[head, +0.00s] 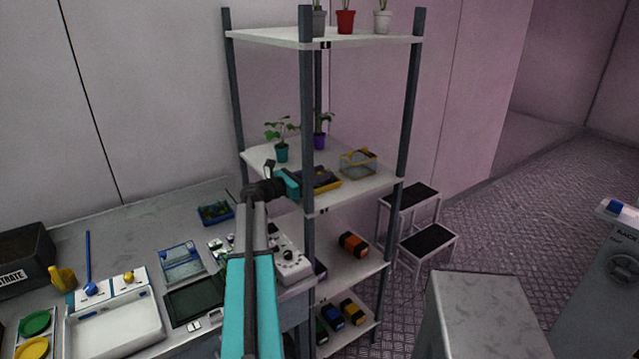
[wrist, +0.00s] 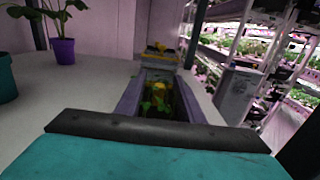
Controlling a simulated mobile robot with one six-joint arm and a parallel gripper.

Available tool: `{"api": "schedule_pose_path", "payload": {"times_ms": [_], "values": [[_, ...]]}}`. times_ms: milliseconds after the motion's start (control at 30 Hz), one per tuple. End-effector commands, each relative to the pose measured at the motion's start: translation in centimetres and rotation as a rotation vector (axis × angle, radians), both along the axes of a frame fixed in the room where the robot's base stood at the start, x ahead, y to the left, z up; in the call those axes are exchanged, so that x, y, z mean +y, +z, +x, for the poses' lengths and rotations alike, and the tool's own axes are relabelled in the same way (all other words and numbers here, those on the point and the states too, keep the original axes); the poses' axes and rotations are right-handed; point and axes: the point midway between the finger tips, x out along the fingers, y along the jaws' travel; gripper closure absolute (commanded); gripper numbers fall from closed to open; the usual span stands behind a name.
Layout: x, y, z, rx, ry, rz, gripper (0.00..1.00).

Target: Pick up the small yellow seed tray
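The small yellow seed tray (head: 329,184), with a yellow rim and dark filling, sits on the rack's middle shelf near its front edge. My gripper (head: 296,186) is level with it, at its left end in the head view. In the wrist view, the two greyish fingers of my gripper (wrist: 158,100) stand apart, with dark soil, green leaves and a yellow patch (wrist: 160,90) showing between them. Much of the tray is hidden there, and I cannot tell whether the fingers touch it.
A clear box with a yellow rim (head: 358,166) stands beyond the tray, also in the wrist view (wrist: 158,56). A teal pot (head: 282,153) and a purple pot (head: 319,141) stand behind. A rack post (head: 307,110) rises close to my gripper. Bare shelf (wrist: 95,90) lies left of the fingers.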

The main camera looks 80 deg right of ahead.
Motion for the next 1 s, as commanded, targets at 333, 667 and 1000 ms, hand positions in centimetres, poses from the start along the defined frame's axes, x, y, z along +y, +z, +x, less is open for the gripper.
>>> {"api": "schedule_pose_path", "payload": {"times_ms": [333,667,1000], "values": [[0.03,0.02,0.09,0.000,0.001,0.000,0.66],[0.04,0.07,0.13,0.001,0.001,-0.001,1.00],[0.03,0.39,0.16,0.000,0.001,-0.001,1.00]]}}
